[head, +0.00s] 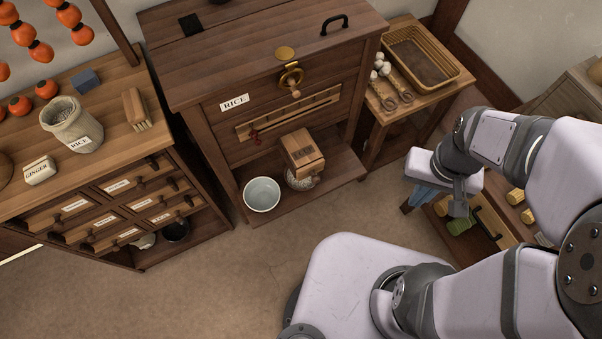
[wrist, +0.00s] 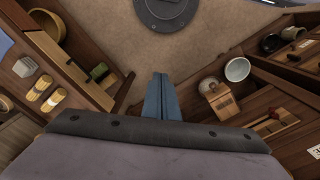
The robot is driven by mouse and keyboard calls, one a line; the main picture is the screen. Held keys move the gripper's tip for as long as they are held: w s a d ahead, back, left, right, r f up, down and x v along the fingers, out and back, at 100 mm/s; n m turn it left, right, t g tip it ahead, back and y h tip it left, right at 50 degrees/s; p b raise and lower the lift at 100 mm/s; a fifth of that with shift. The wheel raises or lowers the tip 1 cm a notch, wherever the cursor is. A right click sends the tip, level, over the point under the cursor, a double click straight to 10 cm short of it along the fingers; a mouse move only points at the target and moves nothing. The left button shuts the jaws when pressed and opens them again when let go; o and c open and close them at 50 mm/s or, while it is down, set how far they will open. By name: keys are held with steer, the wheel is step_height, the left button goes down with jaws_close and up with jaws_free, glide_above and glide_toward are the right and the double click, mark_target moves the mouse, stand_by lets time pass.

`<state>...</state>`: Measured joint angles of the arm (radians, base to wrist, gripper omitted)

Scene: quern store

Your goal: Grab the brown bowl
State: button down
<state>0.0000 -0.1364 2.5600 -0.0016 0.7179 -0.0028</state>
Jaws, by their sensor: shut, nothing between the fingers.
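A round brown bowl-like thing (wrist: 46,28) shows at the upper left of the wrist view, on the low wooden furniture there. I cannot tell for certain that it is the brown bowl, and I cannot make it out in the head view, where my arm covers part of that side. My gripper (wrist: 160,78) has blue fingers, shut together and empty, to the right of that thing and apart from it. In the head view my gripper (head: 422,196) is at the right, beside the low furniture. A brown rounded thing (head: 5,170) is cut off at the head view's left edge.
A pale bowl (head: 262,194) and a wooden box (head: 302,152) stand on the rice chest's low shelf. A dark bowl (head: 177,230) is under the left drawers. Yellow rolls (head: 515,196) and a green bundle (head: 458,226) lie near my gripper. The middle floor is bare.

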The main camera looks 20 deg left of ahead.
stand_by(0.4)
steer(key=c, duration=1.7)
jaws_free()
steer(key=shift+c, duration=0.2)
